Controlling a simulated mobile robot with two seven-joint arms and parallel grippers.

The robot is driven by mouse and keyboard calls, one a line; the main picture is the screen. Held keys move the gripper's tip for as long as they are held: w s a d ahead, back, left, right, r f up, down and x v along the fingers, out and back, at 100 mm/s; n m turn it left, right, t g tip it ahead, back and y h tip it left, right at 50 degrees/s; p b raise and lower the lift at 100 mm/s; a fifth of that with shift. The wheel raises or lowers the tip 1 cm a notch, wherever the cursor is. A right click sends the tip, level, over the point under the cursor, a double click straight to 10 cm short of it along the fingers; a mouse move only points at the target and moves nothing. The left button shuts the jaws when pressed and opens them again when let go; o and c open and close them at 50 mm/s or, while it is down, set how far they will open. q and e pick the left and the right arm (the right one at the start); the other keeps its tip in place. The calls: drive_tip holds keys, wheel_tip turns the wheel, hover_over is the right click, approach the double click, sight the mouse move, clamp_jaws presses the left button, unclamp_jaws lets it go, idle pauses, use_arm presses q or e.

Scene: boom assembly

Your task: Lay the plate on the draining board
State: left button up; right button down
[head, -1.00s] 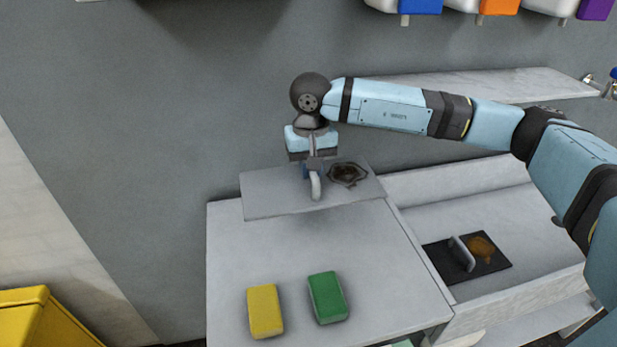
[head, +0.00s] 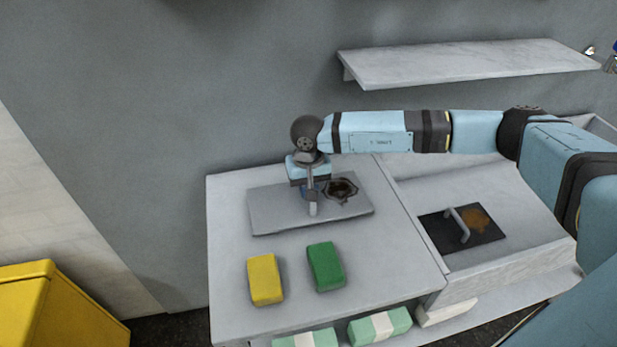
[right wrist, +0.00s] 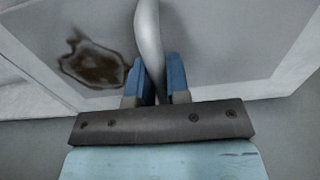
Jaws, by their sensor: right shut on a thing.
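A flat grey plate (head: 272,212) with an upright handle and a dark brown stain (head: 341,190) is over the back of the draining board (head: 228,290). My right gripper (head: 311,192) is shut on the plate's handle, which shows between the blue fingers in the right wrist view (right wrist: 154,88). The plate looks level and is at or very close to the board's surface; I cannot tell if it touches. Another plate (head: 438,236), dark with a handle and an orange-brown stain, lies in the sloped basin at the right. My left gripper is not in view.
A yellow sponge (head: 265,279) and a green sponge (head: 326,266) lie on the board in front of the plate. A wall shelf (head: 465,62) is above right. A yellow bin (head: 62,305) stands at the lower left. Green-and-white packs (head: 380,327) are on a lower shelf.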

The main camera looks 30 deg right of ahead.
drive_tip(key=shift+w+f, duration=0.1)
drive_tip(key=shift+f, duration=0.6)
drive_tip(key=shift+f, duration=0.15)
drive_tip(key=c, duration=1.1)
unclamp_jaws()
